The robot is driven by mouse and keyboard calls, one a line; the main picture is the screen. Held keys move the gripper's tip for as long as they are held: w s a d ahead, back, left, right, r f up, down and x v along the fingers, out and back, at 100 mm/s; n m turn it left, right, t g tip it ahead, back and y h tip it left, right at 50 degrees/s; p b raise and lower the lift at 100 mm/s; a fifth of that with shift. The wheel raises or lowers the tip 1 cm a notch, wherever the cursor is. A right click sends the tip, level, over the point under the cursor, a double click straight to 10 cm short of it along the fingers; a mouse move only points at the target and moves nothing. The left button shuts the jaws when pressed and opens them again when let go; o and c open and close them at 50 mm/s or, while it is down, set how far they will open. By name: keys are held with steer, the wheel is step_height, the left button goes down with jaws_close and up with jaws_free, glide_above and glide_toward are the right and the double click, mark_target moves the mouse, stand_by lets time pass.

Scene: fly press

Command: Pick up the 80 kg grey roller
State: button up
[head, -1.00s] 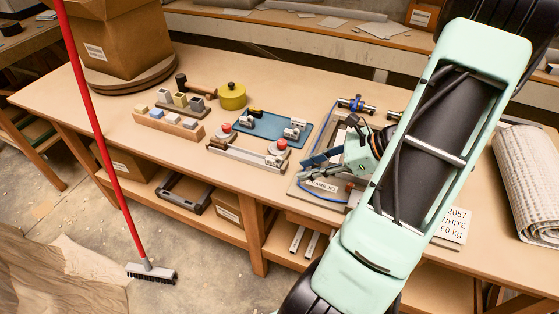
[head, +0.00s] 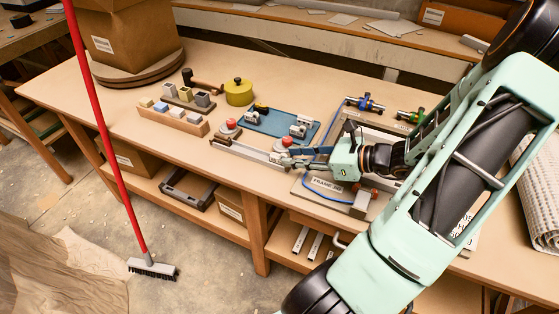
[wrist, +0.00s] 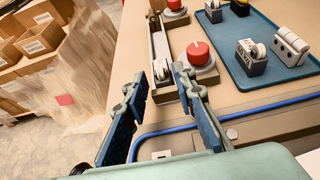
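A dark grey block with a pale roller and white lettering (wrist: 252,58) stands on the blue tray in the wrist view; I cannot read the lettering surely. A lighter roller piece (wrist: 292,48) stands to its right. Both show small at the tray's right end in the head view (head: 300,127). Another small roller piece (wrist: 163,70) sits at the near end of the metal rail. My gripper (wrist: 158,80) is open and empty, its fingers either side of that rail end in the picture. In the head view my gripper (head: 290,158) is by the rail's right end.
The blue tray (head: 268,134) lies behind the rail (head: 240,152). Red knobs on grey bases (wrist: 200,55) stand beside the rail. A frame board with a blue hose (head: 322,192) lies under my wrist. A yellow pot (head: 238,92) and block racks (head: 175,122) are further left.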

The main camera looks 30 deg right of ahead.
mark_target(285, 155)
steer(key=x, duration=0.3)
steer(key=shift+w+a+f, duration=0.1)
steer(key=shift+w+a, duration=0.1)
steer(key=shift+w, duration=0.1)
jaws_close()
steer(key=shift+r, duration=0.2)
